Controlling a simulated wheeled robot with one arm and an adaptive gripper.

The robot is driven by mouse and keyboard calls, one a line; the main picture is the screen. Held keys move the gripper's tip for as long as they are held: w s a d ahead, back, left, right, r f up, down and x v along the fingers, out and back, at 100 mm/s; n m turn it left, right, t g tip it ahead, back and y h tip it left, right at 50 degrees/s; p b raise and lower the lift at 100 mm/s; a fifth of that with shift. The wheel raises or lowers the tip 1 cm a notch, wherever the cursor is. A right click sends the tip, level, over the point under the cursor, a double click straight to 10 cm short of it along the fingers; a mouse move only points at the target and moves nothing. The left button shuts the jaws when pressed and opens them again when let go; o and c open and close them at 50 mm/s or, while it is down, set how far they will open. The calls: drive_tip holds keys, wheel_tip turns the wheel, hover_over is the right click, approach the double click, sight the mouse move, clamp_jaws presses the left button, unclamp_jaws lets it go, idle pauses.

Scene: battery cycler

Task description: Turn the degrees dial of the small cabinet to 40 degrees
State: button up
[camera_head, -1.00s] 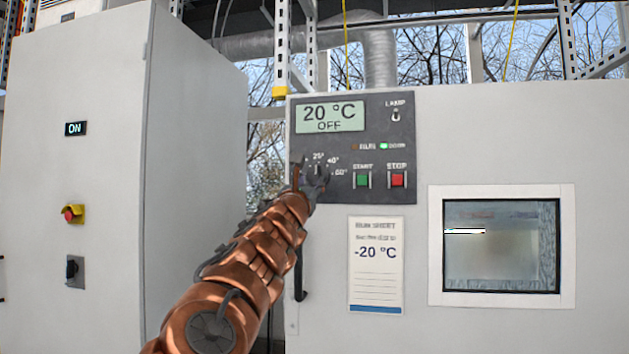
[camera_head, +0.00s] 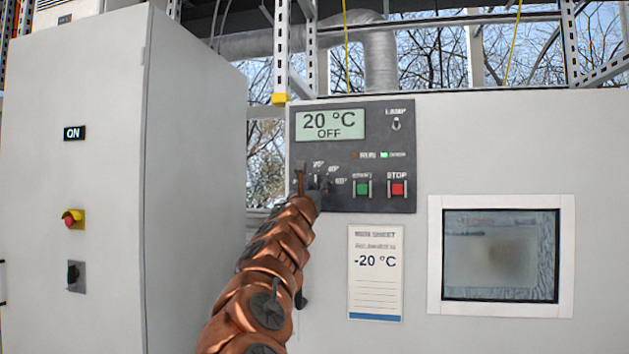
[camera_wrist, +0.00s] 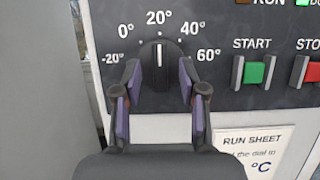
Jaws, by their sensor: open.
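The degrees dial (camera_wrist: 160,62) is a black knob on the dark control panel, with marks from -20° to 60° around it. Its white pointer line stands upright, at 20°. My gripper (camera_wrist: 159,78) is open, with one finger on each side of the dial's lower part; I cannot tell whether they touch it. In the head view my gripper (camera_head: 312,188) covers most of the dial. The panel's display (camera_head: 330,124) reads 20 °C and OFF.
The green START button (camera_head: 362,189) and red STOP button (camera_head: 397,188) sit right of the dial. A run sheet (camera_head: 376,270) reading -20 °C hangs below. A window (camera_head: 500,255) is at the right. A tall grey cabinet (camera_head: 70,180) stands at the left.

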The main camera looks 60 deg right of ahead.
drive_tip(key=shift+w+d+r+p, duration=0.2)
drive_tip(key=shift+d+p, duration=0.1)
drive_tip(key=shift+d, duration=0.4)
clamp_jaws()
drive_tip(key=shift+a, duration=0.15)
